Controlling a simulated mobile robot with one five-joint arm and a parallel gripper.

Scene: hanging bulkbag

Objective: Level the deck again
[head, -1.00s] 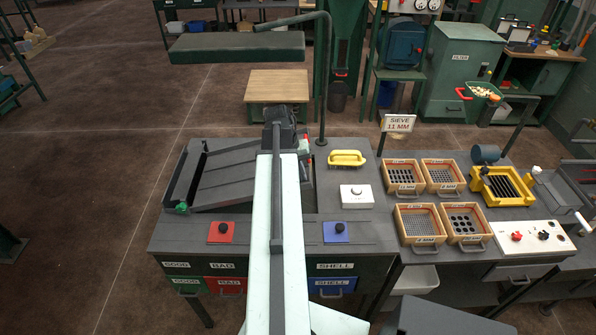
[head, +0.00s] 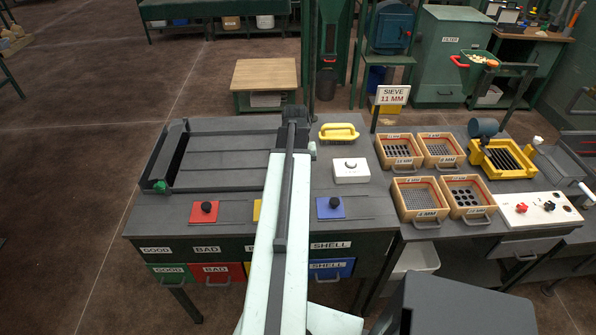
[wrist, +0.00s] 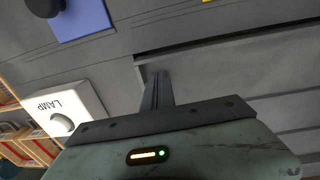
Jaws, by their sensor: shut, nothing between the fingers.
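The deck (head: 225,155) is a dark grey slatted panel with a raised rail at its left end, on the left part of the bench. It looks flat or nearly flat in the head view; a slight tilt cannot be ruled out. A green knob (head: 160,186) sits at its near left corner. My gripper (head: 297,118) is over the deck's right end, partly hidden by my arm. In the wrist view my gripper (wrist: 157,82) is shut and empty, beside the deck's edge (wrist: 235,45). Whether it touches the deck cannot be told.
Sieves (head: 415,197) and a sieve sign (head: 394,95) stand farther right.

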